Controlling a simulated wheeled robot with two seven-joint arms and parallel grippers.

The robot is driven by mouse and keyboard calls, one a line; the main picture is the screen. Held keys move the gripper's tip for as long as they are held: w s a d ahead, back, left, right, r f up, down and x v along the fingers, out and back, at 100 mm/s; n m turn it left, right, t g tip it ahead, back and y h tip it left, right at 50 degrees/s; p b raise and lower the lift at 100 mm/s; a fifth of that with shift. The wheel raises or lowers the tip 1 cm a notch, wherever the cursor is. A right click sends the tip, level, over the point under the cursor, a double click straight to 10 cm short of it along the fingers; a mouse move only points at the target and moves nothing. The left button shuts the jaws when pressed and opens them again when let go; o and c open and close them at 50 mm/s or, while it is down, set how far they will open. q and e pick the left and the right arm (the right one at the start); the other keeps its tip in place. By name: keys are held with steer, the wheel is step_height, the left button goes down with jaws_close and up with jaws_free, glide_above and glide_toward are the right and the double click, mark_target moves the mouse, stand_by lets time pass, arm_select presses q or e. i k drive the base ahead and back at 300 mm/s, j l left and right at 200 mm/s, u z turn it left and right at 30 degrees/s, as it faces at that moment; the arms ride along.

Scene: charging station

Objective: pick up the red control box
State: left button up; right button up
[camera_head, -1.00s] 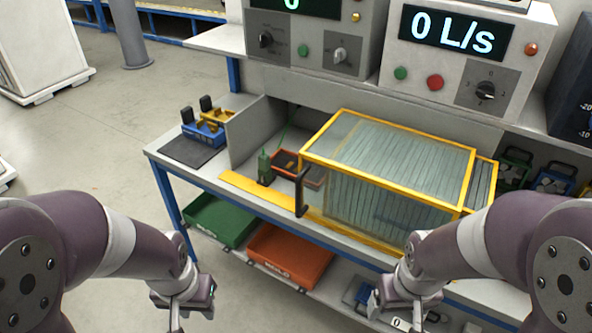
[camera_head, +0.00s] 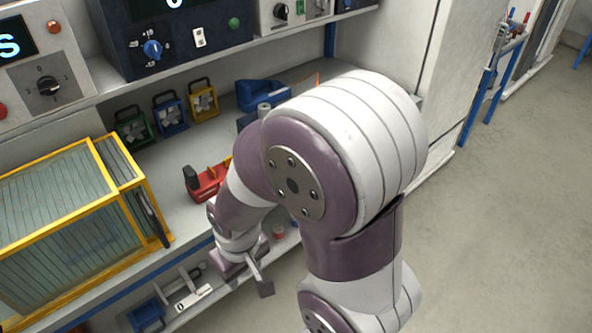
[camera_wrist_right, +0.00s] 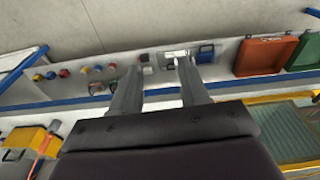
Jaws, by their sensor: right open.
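The red control box (camera_head: 207,182) lies on the workbench, left of my right arm, which hides its right part. A dark part sits at its left end. In the right wrist view an orange-red and yellow object (camera_wrist_right: 30,140) at the lower left may be this box. My right gripper (camera_head: 250,278) hangs empty in front of the bench edge, nearer to me than the box and apart from it. Its two spread fingers (camera_wrist_right: 160,76) show in the wrist view with nothing between them. My left gripper is out of view.
A yellow-framed glass case (camera_head: 70,215) stands on the bench at left. Several small handled units (camera_head: 170,112) and a blue tool (camera_head: 262,94) stand behind the box. The lower shelf holds small parts (camera_head: 192,298). Open floor (camera_head: 500,230) lies at right.

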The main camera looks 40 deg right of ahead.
mark_target(202, 187)
steer(key=z, duration=0.85)
